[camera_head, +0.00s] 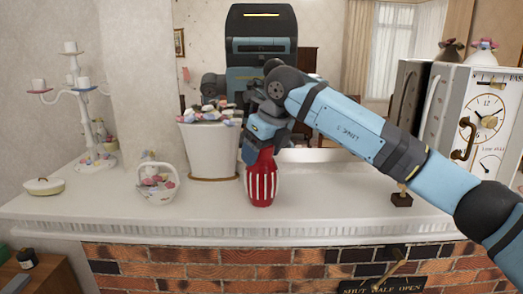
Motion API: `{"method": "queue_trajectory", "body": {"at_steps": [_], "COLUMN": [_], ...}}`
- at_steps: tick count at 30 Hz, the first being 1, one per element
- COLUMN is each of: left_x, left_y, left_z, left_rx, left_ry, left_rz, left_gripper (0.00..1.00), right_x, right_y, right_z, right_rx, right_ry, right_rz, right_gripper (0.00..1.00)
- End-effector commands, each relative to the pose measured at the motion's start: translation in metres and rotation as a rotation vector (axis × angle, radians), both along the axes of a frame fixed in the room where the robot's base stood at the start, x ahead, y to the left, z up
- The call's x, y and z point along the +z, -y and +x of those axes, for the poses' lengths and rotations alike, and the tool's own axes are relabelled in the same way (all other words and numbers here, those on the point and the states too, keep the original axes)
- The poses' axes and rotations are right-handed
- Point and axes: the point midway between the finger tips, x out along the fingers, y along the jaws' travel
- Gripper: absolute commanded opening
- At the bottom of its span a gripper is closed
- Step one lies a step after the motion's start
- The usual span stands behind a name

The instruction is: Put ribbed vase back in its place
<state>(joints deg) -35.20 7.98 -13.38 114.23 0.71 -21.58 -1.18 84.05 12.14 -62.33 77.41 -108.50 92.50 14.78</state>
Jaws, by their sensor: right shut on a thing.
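The ribbed vase (261,184) is red with white vertical stripes. It is upright at the middle of the white mantel (225,212), and its base appears to be at the mantel surface; I cannot tell whether it bears its full weight there. My right gripper (262,152) comes down from above and is shut on the vase's neck, hiding its top. My right arm reaches in from the right across the mantel. My left gripper is not in view.
Left of the vase stand a white planter (207,150), a white basket (157,188), a candelabra (87,110) and a lidded dish (43,186). A white clock box (478,120) stands at right. A mirror is behind. The mantel right of the vase is mostly bare.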

Motion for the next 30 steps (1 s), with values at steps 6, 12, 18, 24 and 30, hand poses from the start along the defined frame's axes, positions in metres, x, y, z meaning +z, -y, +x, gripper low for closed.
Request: {"method": "queue_trajectory", "body": {"at_steps": [6, 12, 18, 24, 30], "left_x": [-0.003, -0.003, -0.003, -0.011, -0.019], "left_y": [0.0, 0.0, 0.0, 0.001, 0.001], "left_z": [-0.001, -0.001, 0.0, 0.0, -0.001], "left_rx": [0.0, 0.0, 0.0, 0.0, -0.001], "left_ry": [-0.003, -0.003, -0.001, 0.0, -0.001], "left_rz": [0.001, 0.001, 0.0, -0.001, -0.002], "left_gripper": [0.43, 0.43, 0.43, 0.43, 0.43], "right_x": [-0.002, -0.002, 0.009, 0.045, 0.083], "right_y": [0.0, 0.0, 0.002, 0.013, 0.024], "right_z": [0.0, 0.0, -0.002, -0.013, -0.024], "right_rx": [0.0, 0.0, -0.001, 0.001, -0.001], "right_ry": [0.0, 0.0, 0.003, 0.005, 0.004], "right_rz": [0.0, 0.0, 0.001, 0.001, 0.002], "right_gripper": [0.93, 0.93, 0.93, 0.93, 0.93]}}
